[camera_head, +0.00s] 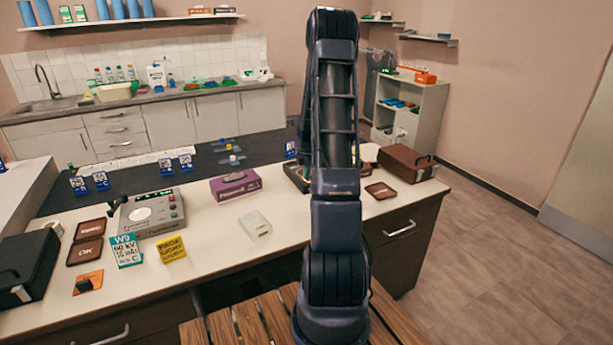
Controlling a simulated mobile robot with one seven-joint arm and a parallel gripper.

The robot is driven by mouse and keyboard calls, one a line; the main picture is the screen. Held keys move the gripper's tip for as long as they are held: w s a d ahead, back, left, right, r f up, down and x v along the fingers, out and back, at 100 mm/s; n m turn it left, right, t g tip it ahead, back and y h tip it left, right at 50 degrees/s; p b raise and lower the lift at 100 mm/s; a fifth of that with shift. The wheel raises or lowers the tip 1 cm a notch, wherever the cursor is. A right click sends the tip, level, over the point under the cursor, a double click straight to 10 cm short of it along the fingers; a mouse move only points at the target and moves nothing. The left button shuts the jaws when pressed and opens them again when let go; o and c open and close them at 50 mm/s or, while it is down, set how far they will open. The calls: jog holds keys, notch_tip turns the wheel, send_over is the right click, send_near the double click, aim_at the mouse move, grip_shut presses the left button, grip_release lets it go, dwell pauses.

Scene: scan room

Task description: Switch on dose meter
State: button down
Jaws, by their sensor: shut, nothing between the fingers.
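A grey boxy device (152,213) with a pale round dial and small red and green buttons or lights stands on the white desk, left of centre. It may be the dose meter, but I cannot read a label that says so. Whether it is on cannot be told. A purple box (236,186) and a small pale box (255,225) also stand on the desk. My dark arm rises upright through the middle of the view, right of these. My gripper is not visible.
An orange plate (88,282) with a black knob, brown trays (84,251), a teal card (126,251), a yellow card (171,248) and a black case (28,266) crowd the desk's left. A brown case (406,162) stands at its right end. Slatted wood (250,322) lies in front.

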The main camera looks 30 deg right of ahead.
notch_tip(320, 180, up, 13)
jog(key=s, duration=0.2)
jog(key=shift+r, duration=0.2)
jog(key=shift+w+r+t, duration=0.1)
jog(key=shift+w+t, duration=0.2)
jog(key=shift+w, duration=0.35)
jog(key=f, duration=0.4)
jog(key=w+f, duration=0.1)
jog(key=f, duration=0.4)
jog(key=w+f, duration=0.1)
jog(key=f, duration=0.4)
